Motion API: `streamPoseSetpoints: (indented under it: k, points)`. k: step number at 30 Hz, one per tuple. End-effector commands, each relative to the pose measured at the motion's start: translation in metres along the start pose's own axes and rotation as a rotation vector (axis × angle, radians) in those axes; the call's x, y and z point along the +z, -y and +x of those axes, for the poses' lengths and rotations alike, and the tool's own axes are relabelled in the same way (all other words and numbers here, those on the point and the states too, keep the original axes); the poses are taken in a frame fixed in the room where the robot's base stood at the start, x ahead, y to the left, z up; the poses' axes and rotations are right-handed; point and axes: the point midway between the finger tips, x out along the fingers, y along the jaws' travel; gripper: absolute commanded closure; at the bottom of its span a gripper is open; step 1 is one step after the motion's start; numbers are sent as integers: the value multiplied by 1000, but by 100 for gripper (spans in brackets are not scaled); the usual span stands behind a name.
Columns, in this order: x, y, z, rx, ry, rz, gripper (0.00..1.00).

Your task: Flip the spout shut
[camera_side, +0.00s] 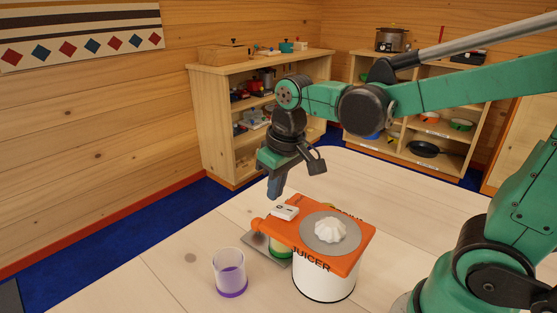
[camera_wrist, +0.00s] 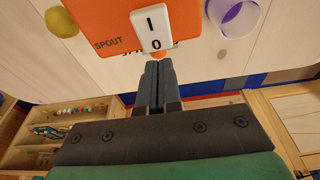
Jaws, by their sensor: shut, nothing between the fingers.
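The juicer (camera_side: 324,283) has a white body and an orange top with a white ribbed reamer (camera_side: 330,231) on a grey disc. A white rocker switch (camera_side: 284,212) marked I and 0 sits at the top's left end. In the wrist view the switch (camera_wrist: 152,30) is beside the word SPOUT. An orange nub, the spout (camera_side: 258,224), sticks out past that end. My gripper (camera_side: 273,195) is shut and empty, pointing down just above and beyond the switch. In the wrist view its fingertips (camera_wrist: 156,67) are just below the 0 end; contact cannot be told.
A purple cup (camera_side: 230,273) stands on the table left of the juicer. A green and yellow item (camera_side: 279,247) is partly hidden under the orange top. A yellow round thing (camera_wrist: 62,22) lies on the table in the wrist view. Shelves (camera_side: 232,120) stand behind.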

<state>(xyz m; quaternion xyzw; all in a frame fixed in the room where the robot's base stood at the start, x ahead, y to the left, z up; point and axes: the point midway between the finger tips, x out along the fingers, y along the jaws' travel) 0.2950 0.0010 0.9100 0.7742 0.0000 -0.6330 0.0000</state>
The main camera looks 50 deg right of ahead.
Motion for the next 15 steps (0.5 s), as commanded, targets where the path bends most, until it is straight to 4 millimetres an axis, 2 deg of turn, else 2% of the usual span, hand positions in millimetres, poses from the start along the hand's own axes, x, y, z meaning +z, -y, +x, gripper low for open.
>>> streamPoseSetpoints:
  k: [5,15]
  points:
    - [-2,0,-6,0,0,0,100]
    - [-9,0,-42,0,0,0,100]
